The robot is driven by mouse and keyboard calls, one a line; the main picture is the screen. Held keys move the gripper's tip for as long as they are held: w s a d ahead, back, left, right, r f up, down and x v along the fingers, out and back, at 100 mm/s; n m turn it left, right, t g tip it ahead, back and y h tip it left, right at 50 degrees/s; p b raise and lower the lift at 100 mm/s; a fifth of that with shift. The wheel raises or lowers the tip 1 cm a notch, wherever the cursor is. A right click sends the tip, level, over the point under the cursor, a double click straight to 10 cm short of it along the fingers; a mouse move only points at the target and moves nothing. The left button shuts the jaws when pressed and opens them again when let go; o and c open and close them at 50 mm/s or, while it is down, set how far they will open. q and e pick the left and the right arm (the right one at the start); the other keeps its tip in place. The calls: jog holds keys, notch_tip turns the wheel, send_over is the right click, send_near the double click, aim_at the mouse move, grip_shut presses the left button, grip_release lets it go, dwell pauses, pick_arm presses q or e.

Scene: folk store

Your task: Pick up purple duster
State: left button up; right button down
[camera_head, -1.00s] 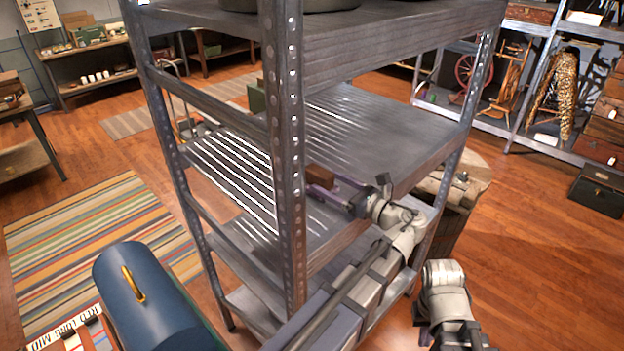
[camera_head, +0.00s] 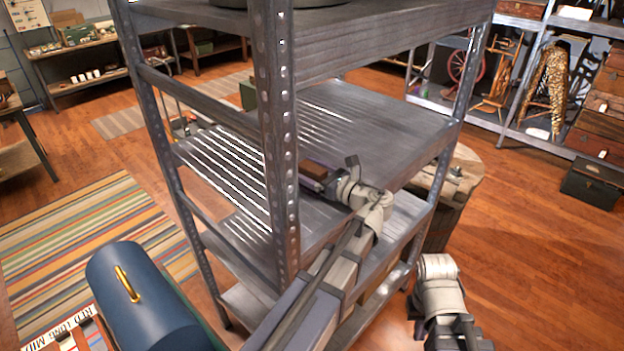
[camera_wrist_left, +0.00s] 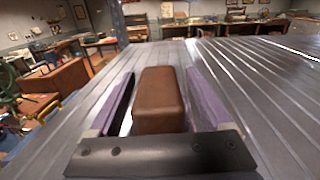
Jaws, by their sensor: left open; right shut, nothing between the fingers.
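I see a small brown block (camera_head: 313,169) over the middle shelf (camera_head: 395,135) of the metal rack. It also shows in the left wrist view (camera_wrist_left: 160,105). My left gripper (camera_wrist_left: 160,73) is open, with one purple finger on each side of the block. There are narrow gaps beside the block in the wrist view. In the head view the left gripper (camera_head: 314,172) reaches in over the shelf's near side. I cannot make out a clearly purple duster apart from the purple fingers. My right arm shows at the lower right, but its fingertips are not visible.
A metal upright (camera_head: 275,150) stands close left of my left gripper, with an upper shelf (camera_head: 390,40) above. A blue cylinder with a gold handle (camera_head: 140,295) is at the lower left. A round wooden table (camera_head: 465,170) stands behind the rack. The floor at right is open.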

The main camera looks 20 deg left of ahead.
pick_arm(q)
jog(key=shift+w+a, duration=0.1)
jog(key=shift+a, duration=0.35)
grip_shut()
dwell(0.3)
